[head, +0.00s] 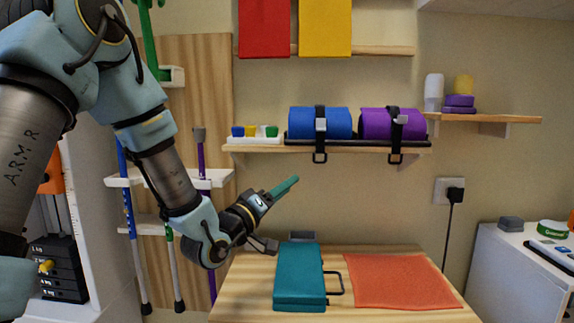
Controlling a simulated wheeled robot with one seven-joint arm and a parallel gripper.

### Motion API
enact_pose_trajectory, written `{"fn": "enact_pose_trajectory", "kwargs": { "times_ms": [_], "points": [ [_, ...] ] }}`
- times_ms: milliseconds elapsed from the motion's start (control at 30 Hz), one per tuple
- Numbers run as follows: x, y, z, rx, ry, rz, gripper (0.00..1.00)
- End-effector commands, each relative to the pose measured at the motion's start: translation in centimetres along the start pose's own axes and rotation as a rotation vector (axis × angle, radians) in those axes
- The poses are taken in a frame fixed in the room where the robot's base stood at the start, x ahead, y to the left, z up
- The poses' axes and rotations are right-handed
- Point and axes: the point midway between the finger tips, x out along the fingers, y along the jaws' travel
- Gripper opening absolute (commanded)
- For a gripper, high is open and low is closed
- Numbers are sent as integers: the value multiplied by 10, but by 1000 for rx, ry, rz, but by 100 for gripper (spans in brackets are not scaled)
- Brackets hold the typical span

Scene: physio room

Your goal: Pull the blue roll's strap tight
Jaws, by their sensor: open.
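The blue roll (340,123) lies on its side in a black tray on the wall shelf. Its black strap (320,112) runs down over its front, with a grey buckle (321,125) partway down. A dark square loop (320,157) hangs at the strap's lower end, below the shelf edge. I cannot tell how tight the strap is. My gripper (282,210) is open, below and left of the loop, apart from the roll and strap. Nothing is clearly held in it.
A purple roll (376,124) with its own strap and loop lies close on the right. Small coloured pots (251,131) stand left on the shelf (275,149). Below, a wooden table (240,290) bears a teal case (299,276) and an orange mat (400,281).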

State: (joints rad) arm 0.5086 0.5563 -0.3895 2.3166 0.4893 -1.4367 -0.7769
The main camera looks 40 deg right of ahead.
Motion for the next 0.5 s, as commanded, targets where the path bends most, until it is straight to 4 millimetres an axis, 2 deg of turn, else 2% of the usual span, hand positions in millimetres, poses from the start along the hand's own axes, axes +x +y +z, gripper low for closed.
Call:
{"fn": "enact_pose_trajectory", "kwargs": {
  "times_ms": [100, 233, 500],
  "points": [
    [6, 11, 3, -30, 14, 47, 44],
    [18, 14, 1, -31, 15, 51, 44],
    [68, 17, -1, -29, 15, 49, 44]
  ]
}}
